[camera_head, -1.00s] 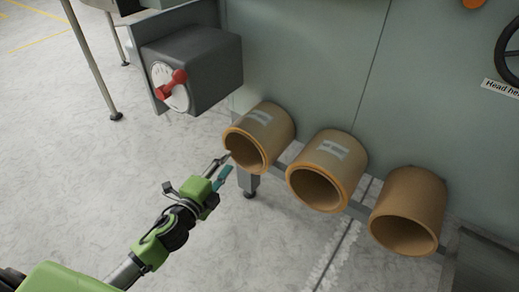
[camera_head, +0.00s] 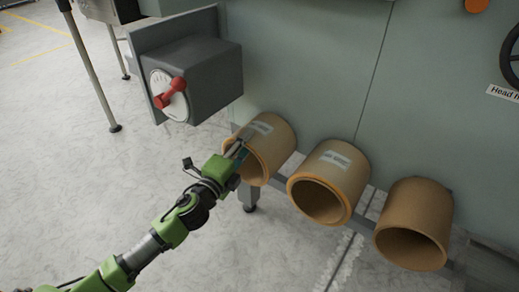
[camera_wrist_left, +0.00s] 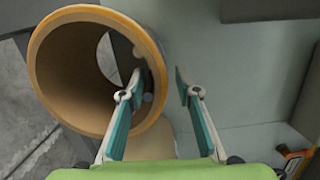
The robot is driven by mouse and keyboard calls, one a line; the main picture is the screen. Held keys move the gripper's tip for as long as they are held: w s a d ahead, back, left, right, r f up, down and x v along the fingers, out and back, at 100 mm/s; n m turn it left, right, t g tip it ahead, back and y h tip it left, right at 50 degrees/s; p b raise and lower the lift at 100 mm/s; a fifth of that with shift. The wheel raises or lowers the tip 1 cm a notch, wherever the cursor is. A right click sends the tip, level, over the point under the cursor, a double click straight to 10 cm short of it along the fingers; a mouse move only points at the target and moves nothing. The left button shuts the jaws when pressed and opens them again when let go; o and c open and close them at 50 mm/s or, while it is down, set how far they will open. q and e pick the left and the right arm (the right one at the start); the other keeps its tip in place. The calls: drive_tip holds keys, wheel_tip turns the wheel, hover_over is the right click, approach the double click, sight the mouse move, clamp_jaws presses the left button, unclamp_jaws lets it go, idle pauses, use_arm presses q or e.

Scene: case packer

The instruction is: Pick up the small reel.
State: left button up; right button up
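Three hollow tan reels with orange-edged openings lie in a row along the grey machine. The left reel (camera_head: 274,136) and middle reel (camera_head: 340,167) carry pale labels; the right reel (camera_head: 420,208) shows none. I cannot tell surely which is the small one. My left gripper (camera_head: 236,150) is at the left reel's near rim. In the left wrist view, the gripper (camera_wrist_left: 162,78) is open, its fingers on either side of the right part of a reel's rim (camera_wrist_left: 38,60). One finger overlaps the opening and the other is outside. Contact is unclear. My right gripper is not in view.
A grey box with a red rotary switch (camera_head: 170,93) juts out above and left of the reels. A rail (camera_head: 364,223) runs along under them. The machine panel (camera_head: 310,60) stands behind. The floor (camera_head: 60,190) at left is open.

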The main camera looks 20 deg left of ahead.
sight(260, 127)
use_arm(q)
drive_tip(key=shift+w+d+r+b, duration=0.1)
drive_tip(key=shift+w+d+b, duration=0.2)
drive_tip(key=shift+w, duration=1)
drive_tip(key=shift+w+d+b, duration=0.1)
drive_tip(key=shift+w+d, duration=0.3)
drive_tip(key=shift+w, duration=0.85)
clamp_jaws()
drive_tip(key=shift+r, duration=0.15)
